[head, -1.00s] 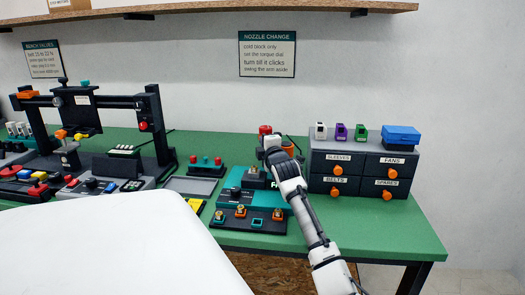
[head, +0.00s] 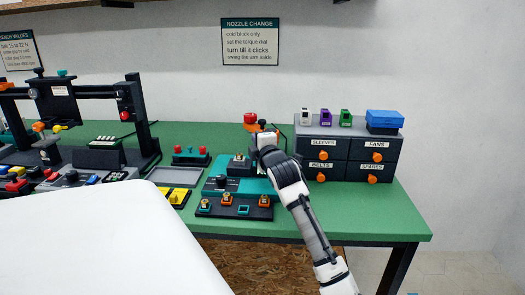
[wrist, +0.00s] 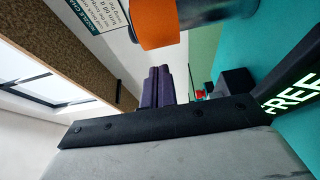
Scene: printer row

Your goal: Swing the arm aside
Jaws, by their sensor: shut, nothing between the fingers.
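The teal nozzle station (head: 222,187) stands on the green bench, with a dark dial and blocks on top. A red knob (head: 250,117) stands up at its back, with orange parts close below it. My gripper (wrist: 162,70) shows two dark fingers shut together and empty in the wrist view. An orange part (wrist: 155,22) is close by, beyond the fingertips, with a visible space between. A dark panel reading FREE (wrist: 292,98) is at the right of the wrist view. In the head view, my wrist hides the fingers and the station's back right. I cannot make out the swing arm's full shape.
The labelled drawer cabinet (head: 346,153) with orange knobs stands close right of my wrist. A nozzle tray (head: 235,207) lies at the station's front. A dark gantry frame (head: 130,115) stands left. The bench's front right is clear.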

